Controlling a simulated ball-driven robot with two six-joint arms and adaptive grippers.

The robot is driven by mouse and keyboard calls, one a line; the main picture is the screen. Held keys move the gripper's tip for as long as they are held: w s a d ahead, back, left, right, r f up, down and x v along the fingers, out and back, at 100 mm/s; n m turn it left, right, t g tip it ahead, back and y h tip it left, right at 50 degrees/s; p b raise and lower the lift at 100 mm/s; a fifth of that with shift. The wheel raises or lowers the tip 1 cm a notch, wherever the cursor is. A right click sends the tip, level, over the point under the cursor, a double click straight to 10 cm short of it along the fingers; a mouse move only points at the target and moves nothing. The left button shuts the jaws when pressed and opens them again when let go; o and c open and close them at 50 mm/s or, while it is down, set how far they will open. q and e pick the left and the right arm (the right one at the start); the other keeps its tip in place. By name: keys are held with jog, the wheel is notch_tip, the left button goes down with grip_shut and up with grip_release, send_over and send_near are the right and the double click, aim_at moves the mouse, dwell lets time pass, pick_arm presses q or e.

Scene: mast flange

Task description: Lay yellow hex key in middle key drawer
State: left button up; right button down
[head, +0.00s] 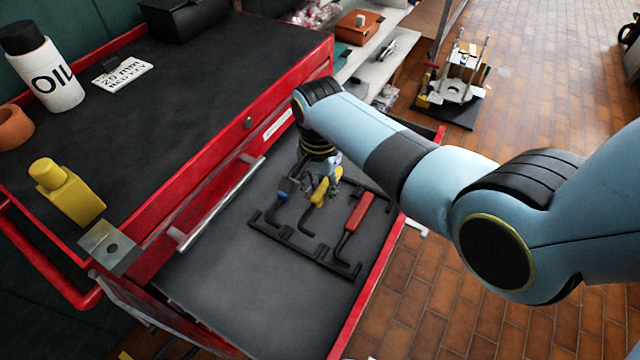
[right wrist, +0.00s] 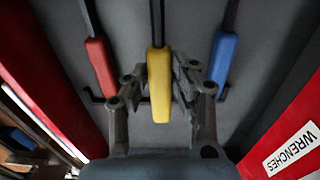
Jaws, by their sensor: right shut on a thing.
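The yellow hex key (head: 321,188) has a yellow handle and a dark bent shaft. It is in the open drawer (head: 215,270), over the middle place of a black rack (head: 300,250). My right gripper (head: 328,178) is shut on its handle. In the right wrist view the yellow handle (right wrist: 160,90) sits between the two fingers of the gripper (right wrist: 161,72). I cannot tell whether the key rests fully on the rack. My left gripper is not in view.
A blue-handled key (head: 283,195) and a red-handled key (head: 358,212) lie on either side of the yellow one. Red drawer walls, including one with a WRENCHES label (right wrist: 292,148), stand close by. The cabinet top holds an oil bottle (head: 45,75) and a yellow bottle (head: 70,195).

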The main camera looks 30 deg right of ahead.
jog(key=shift+f+b, duration=1.2)
jog(key=shift+f, duration=0.75)
jog(key=c, duration=1)
grip_release()
notch_tip(320, 180, up, 12)
